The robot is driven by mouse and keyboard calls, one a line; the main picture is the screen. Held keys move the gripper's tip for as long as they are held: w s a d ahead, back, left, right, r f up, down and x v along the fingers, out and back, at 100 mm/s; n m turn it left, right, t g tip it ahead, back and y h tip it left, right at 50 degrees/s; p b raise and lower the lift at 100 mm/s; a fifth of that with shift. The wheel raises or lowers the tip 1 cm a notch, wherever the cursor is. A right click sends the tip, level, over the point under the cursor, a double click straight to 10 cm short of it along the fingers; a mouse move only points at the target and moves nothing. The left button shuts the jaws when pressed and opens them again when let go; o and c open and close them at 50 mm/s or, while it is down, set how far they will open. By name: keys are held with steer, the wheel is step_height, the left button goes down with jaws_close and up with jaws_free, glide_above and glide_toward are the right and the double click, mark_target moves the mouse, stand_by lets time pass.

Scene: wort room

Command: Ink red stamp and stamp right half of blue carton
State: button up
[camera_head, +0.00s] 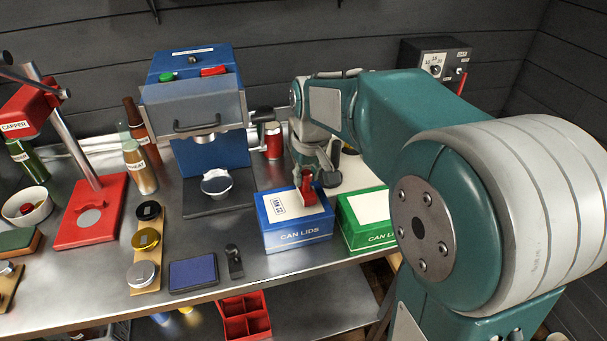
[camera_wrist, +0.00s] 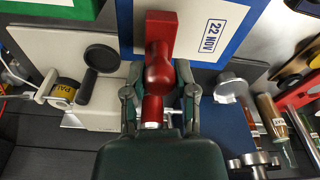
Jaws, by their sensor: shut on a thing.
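The red stamp (camera_head: 306,192) is upright in my gripper (camera_head: 310,172), with its base over the right half of the blue carton (camera_head: 297,234). The wrist view shows the red stamp (camera_wrist: 160,62) between the two fingers of my gripper (camera_wrist: 160,88), which is shut on its handle. Its base is at or just above the white lid; I cannot tell if it touches. A "22 NOV" print (camera_head: 280,203) is on the carton's left half, also clear in the wrist view (camera_wrist: 212,36). The stamp hides part of the right half. The blue ink pad (camera_head: 193,272) lies left of the carton.
A green carton (camera_head: 366,233) stands close to the right of the blue one. A small dark stamp-like object (camera_head: 234,262) stands beside the pad. A blue machine (camera_head: 197,90) is behind, and a red capper (camera_head: 92,215) is at left. A red divided bin (camera_head: 244,318) is below the bench edge.

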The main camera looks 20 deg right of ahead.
steer(key=shift+d, duration=0.45)
steer(key=shift+a+f, duration=0.15)
steer(key=shift+a, duration=0.4)
steer(key=shift+d+f, duration=0.15)
steer(key=shift+d, duration=0.2)
steer(key=shift+a+f, duration=0.15)
steer(key=shift+a, duration=0.05)
steer(key=shift+f, duration=0.1)
stand_by(0.4)
steer(key=shift+d+r, duration=0.1)
steer(key=shift+r, duration=3.5)
steer(key=shift+f, duration=0.2)
